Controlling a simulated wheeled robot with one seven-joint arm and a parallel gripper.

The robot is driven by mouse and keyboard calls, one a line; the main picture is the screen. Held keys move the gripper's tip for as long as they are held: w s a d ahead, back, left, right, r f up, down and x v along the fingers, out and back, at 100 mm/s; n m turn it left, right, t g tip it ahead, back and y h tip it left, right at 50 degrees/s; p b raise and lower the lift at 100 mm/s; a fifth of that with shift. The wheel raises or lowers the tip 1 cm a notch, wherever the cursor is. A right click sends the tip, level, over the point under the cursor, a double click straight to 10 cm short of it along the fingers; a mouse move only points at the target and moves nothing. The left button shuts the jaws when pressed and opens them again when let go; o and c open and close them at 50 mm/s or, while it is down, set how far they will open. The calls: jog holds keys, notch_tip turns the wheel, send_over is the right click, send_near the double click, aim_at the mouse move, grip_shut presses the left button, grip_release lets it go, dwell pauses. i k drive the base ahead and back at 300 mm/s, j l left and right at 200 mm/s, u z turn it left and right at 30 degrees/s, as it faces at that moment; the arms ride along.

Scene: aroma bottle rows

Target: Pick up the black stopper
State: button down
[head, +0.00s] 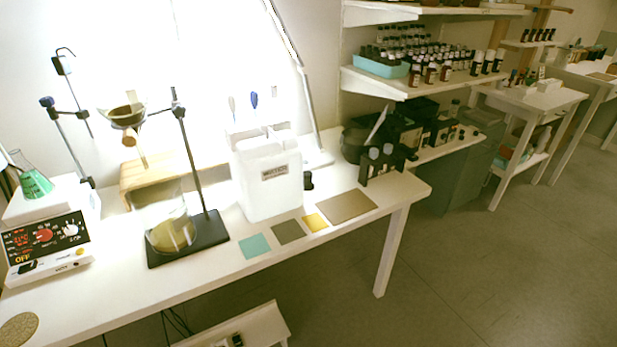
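A small black object (308,180) stands on the white table, just right of the white canister (270,185). It looks like it could be the black stopper, but it is too small to tell for sure. More small dark pieces lie at the right end of the lower shelf (463,134), and I cannot tell what they are. My gripper is not in view.
The white table (100,300) holds a hotplate (45,245), a glass beaker on a black stand base (205,240), flat colored squares (289,231) and a black rack (380,168). Shelves with bottles (430,72) hang behind. Floor at right (500,270) is clear.

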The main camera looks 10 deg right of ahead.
aim_at(307, 175)
jog(key=i+l+z, duration=0.2)
jog(key=i+l, duration=0.2)
jog(key=i+l+z, duration=0.15)
jog(key=i+l, duration=0.15)
jog(key=i, duration=0.15)
jog(key=i+l+z, duration=0.2)
jog(key=i, duration=0.25)
